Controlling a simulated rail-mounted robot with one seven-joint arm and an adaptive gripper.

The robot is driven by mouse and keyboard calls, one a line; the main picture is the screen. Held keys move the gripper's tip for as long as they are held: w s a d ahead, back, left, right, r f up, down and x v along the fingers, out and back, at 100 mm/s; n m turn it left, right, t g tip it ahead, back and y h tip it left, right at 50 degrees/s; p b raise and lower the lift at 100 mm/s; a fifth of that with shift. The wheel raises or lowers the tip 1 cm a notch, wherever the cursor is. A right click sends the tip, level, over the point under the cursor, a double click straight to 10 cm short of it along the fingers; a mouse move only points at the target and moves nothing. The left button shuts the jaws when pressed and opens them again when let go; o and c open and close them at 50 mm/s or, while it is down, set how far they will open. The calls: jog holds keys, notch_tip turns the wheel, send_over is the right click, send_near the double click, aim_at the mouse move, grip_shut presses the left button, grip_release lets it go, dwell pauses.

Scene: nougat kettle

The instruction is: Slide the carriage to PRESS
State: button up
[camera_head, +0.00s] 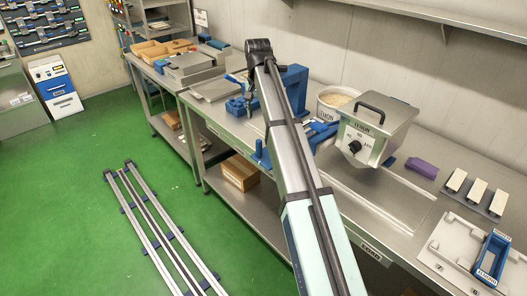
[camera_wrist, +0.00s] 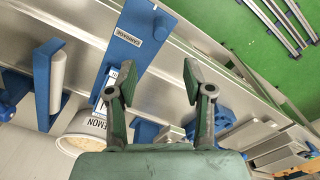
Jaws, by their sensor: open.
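In the wrist view, a blue carriage plate (camera_wrist: 148,22) labelled CARRIAGE reaches across a steel rail or bench edge, with a white printed label farther down its length. My gripper (camera_wrist: 160,78) is open and empty. One finger overlaps the side of the blue plate in the picture; the other is off to its right. I cannot tell whether that finger touches it. In the head view, my arm covers the middle of the bench and I cannot make out my gripper. A blue part (camera_head: 262,155) shows at the bench's front edge. No PRESS mark is readable.
A tub labelled LEMON (camera_wrist: 78,135) is near the carriage in the wrist view. Floor rails (camera_head: 160,235) lie at left.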

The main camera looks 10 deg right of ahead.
aim_at(259, 151)
notch_tip(259, 151, down, 17)
jog(key=p, duration=0.4)
jog(key=shift+f, duration=0.1)
grip_shut()
